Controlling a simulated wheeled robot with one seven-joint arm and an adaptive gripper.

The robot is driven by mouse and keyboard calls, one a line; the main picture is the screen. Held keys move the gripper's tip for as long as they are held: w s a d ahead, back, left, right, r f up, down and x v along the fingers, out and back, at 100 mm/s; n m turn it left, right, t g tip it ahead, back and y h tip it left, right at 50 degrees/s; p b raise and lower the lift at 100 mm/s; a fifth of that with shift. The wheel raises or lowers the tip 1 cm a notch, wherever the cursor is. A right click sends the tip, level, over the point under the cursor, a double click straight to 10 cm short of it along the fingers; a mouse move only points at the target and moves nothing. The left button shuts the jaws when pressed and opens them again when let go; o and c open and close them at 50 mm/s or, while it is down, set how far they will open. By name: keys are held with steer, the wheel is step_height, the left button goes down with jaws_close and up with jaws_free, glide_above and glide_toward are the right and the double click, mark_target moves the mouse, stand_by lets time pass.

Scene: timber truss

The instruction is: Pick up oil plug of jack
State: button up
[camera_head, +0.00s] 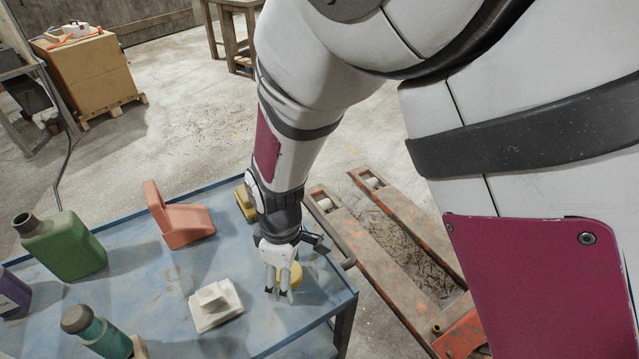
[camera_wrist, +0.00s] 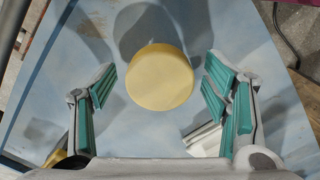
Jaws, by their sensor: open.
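A yellow round piece (camera_head: 291,274), which looks like the oil plug, is on the blue table near its right corner. In the wrist view the yellow round piece (camera_wrist: 160,77) shows its flat round top, between the finger pads and a little ahead of them. My gripper (camera_head: 279,291) points down over it and partly hides it in the head view. In the wrist view my gripper (camera_wrist: 160,87) is open, with a gap between each green-padded finger and the piece. I cannot tell the height left between the fingertips and the table.
A white stepped block (camera_head: 215,304) lies close left of my gripper. Another yellow item (camera_head: 245,203) is by the table's back edge. An orange wedge-shaped piece (camera_head: 180,217), a green jug (camera_head: 60,246) and a teal bottle (camera_head: 96,334) stand further left. A pallet jack (camera_head: 400,240) is beyond the right edge.

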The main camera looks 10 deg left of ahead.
steer(key=c, duration=1)
steer(key=shift+o, duration=0.2)
steer(key=shift+r, duration=0.15)
